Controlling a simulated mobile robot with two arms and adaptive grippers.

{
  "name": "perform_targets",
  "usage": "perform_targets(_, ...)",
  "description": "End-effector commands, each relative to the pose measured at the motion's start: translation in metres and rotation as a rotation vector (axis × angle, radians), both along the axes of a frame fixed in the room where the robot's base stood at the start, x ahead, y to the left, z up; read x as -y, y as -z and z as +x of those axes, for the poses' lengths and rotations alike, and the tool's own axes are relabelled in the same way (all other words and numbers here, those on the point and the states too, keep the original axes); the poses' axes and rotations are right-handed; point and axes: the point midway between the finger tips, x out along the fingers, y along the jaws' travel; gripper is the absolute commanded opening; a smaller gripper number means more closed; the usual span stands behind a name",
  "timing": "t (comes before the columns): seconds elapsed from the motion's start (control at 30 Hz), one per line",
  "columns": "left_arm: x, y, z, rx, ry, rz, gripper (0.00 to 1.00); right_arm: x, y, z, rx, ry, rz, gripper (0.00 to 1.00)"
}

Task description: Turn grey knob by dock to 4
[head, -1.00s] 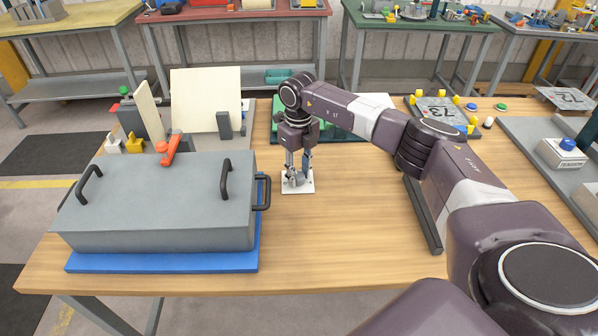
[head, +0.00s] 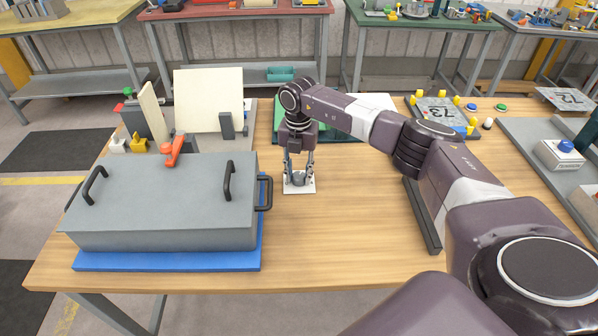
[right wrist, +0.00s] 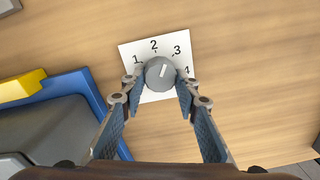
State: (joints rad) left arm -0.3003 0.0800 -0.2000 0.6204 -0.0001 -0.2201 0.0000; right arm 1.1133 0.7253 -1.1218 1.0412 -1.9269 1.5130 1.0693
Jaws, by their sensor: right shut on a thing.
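The grey knob (right wrist: 160,73) sits on a white dial plate (right wrist: 129,55) marked 1 to 4 in the right wrist view. Its pale pointer line points up and slightly right, between the 2 and the 3. My right gripper (right wrist: 160,80) points down, with its two fingers closed on opposite sides of the knob. In the head view the right gripper (head: 299,178) stands over the plate (head: 300,190), and its fingers partly hide the knob. My left gripper is in neither view.
A grey box with black handles (head: 160,200) stands on a blue base (head: 170,261) left of the plate. A dark bar (head: 421,215) lies to the right. A green tray is behind my arm. Bare wood (head: 340,240) lies in front of the plate.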

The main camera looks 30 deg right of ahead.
Motion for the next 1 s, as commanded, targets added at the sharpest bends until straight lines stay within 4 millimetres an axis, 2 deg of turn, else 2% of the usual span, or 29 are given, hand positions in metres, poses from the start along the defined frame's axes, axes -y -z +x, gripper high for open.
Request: perform_targets(1.0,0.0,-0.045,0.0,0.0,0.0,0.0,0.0,0.0,-0.005,0.006,0.007,0.951,0.001,0.05)
